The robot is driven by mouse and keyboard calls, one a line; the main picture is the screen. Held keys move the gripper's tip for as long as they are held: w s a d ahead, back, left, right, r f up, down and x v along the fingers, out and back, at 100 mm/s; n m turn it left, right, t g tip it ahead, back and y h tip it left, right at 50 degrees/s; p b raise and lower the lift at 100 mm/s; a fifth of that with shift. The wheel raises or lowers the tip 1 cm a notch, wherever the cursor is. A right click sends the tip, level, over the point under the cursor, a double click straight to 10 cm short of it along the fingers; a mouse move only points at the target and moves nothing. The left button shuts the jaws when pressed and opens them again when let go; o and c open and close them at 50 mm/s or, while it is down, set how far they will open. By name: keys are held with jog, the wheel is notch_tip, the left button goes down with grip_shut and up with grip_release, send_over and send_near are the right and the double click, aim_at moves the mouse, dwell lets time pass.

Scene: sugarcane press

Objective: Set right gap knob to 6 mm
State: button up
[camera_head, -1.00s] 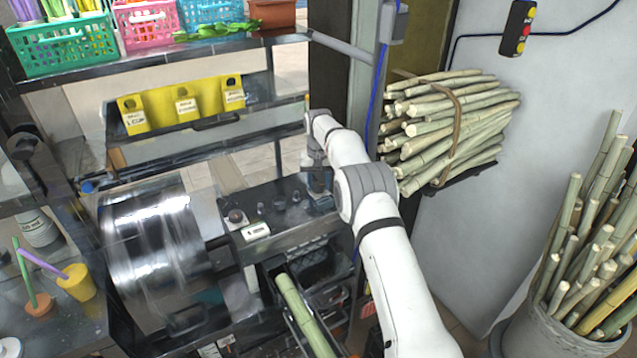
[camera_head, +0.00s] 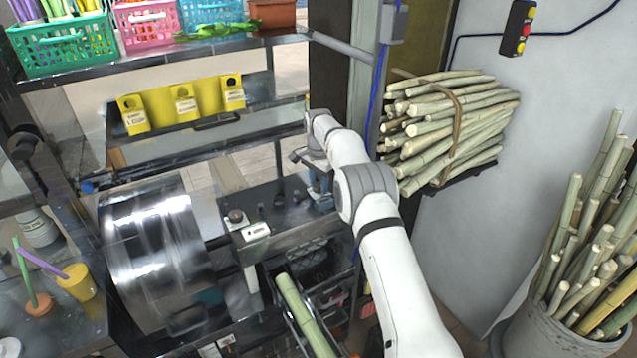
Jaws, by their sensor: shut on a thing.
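The press's dark control panel (camera_head: 290,222) lies right of the shiny metal drum. A round dark knob (camera_head: 236,215) sits at its left end, above a small white display (camera_head: 256,232) whose reading is too small to make out. My gripper (camera_head: 320,200) points down at the right end of the panel, below the white arm's wrist. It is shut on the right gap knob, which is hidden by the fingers. The knob's pointer and scale cannot be seen.
Several small dark controls (camera_head: 279,200) stand between the left knob and my gripper. The metal drum (camera_head: 150,250) is at left. A green cane (camera_head: 302,315) lies in the chute below. A cane bundle (camera_head: 450,125) is on a wall rack at right, close to my arm.

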aim_at(318, 185)
jog(key=shift+w+r+m, duration=0.1)
jog(key=shift+r+m, duration=0.1)
jog(key=shift+m, duration=0.3)
dwell(0.3)
jog(key=o, duration=1)
jog(key=shift+f, duration=0.15)
notch_tip(318, 185, up, 8)
jog(key=shift+f+b, duration=0.1)
jog(key=shift+b, duration=0.5)
